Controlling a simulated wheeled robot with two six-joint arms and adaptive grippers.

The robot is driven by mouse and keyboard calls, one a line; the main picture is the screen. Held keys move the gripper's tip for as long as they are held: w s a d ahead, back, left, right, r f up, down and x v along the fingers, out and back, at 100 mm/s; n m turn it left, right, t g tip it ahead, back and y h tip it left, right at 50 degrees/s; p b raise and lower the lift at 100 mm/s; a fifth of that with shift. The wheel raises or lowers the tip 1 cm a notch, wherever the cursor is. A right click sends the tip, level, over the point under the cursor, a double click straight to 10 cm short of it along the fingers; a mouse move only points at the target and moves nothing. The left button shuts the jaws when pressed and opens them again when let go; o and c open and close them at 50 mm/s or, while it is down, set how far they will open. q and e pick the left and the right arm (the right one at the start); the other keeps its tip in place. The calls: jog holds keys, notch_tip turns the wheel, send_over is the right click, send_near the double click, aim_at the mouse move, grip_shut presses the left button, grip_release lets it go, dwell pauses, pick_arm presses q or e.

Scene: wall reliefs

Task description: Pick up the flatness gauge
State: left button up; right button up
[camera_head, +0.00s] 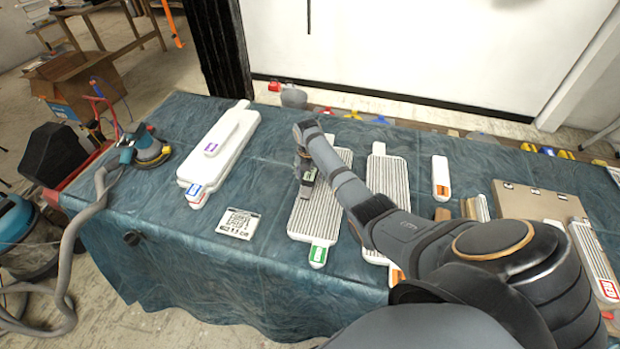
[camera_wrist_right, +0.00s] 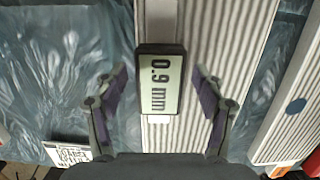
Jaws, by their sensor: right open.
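The flatness gauge (camera_wrist_right: 160,88) is a dark block with a pale display reading "0.9 mm". In the right wrist view it is over a ribbed white panel, between the fingers of my right gripper (camera_wrist_right: 159,92). The fingers are open, one on each side, with a visible gap to the gauge. In the head view the gauge (camera_head: 309,176) shows small and partly hidden under my right gripper (camera_head: 304,160), over the ribbed panel with a green label (camera_head: 325,212). My left gripper is not in view.
A blue cloth covers the table (camera_head: 180,250). A smooth white panel (camera_head: 225,145), a printed code card (camera_head: 238,223) and a sander (camera_head: 145,148) are to the left. Another ribbed panel (camera_head: 388,172) and a beige board (camera_head: 535,203) are to the right. Bare cloth shows around the card.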

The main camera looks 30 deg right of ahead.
jog(key=shift+c, duration=0.4)
jog(key=shift+r, duration=0.1)
jog(key=c, duration=0.5)
grip_shut()
jog(key=shift+r, duration=0.5)
jog(key=shift+w+r+b, duration=0.1)
jog(key=shift+r+b, duration=0.35)
jog(key=shift+r, duration=0.35)
jog(key=s+a+r+p, duration=0.3)
jog(key=s+a+r, duration=0.7)
jog(key=shift+s+r+p, duration=0.2)
jog(key=shift+p, duration=0.2)
